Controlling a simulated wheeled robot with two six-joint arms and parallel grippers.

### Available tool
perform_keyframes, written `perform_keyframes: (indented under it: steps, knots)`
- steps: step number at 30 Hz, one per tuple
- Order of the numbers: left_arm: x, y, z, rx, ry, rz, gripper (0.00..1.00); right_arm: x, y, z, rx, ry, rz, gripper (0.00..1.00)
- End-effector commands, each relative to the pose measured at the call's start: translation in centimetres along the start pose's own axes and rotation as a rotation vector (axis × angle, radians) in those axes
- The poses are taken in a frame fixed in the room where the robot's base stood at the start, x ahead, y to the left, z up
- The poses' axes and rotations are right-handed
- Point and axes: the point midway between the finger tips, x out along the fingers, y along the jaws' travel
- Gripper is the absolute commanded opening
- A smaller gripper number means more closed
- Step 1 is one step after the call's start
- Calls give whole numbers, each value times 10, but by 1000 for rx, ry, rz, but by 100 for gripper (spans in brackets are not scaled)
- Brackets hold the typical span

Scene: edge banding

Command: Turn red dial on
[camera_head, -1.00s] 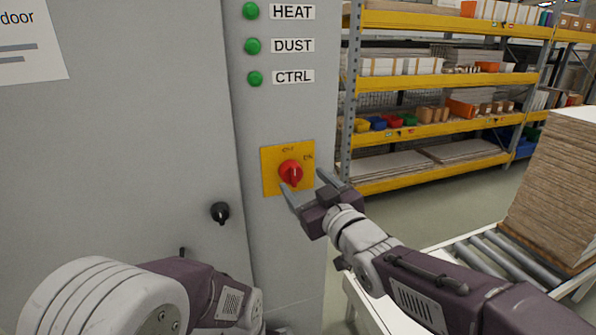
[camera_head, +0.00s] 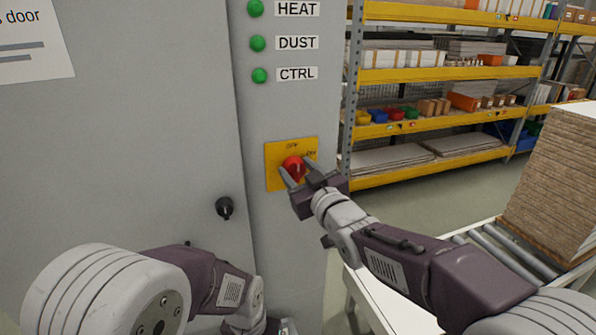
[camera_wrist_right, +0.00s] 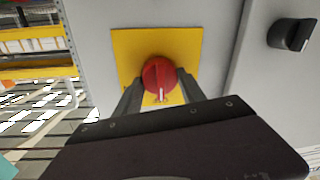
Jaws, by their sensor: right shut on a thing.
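The red dial (camera_head: 293,166) sits on a yellow plate (camera_head: 275,180) on the grey cabinet's narrow front panel. OFF is printed above the dial and ON at its upper right. My right gripper (camera_head: 299,172) is at the dial, shut on it with one finger on each side. The right wrist view shows the red dial (camera_wrist_right: 158,75) between the two dark fingers (camera_wrist_right: 160,92), with a white mark on its edge nearest the gripper. In the head view the fingers partly cover the dial. My left arm shows at the lower left, but its fingertips are not visible.
A black knob (camera_head: 224,207) is on the cabinet door, left of the dial. Green lamps (camera_head: 258,43) labelled HEAT, DUST and CTRL are above. Yellow shelving (camera_head: 430,130) stands behind at right, and a roller conveyor (camera_head: 510,250) carries stacked boards (camera_head: 555,180).

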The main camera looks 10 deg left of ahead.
Motion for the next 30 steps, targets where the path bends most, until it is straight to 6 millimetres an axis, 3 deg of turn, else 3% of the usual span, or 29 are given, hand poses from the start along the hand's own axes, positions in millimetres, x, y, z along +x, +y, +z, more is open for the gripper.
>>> perform_keyframes:
  steps: [11,30]
  knots:
    - [18,0,2,0,0,0,0,0,0,3,205,19,3,7]
    - [54,-1,6,0,0,0,0,-1,2,5,812,64,12,7]
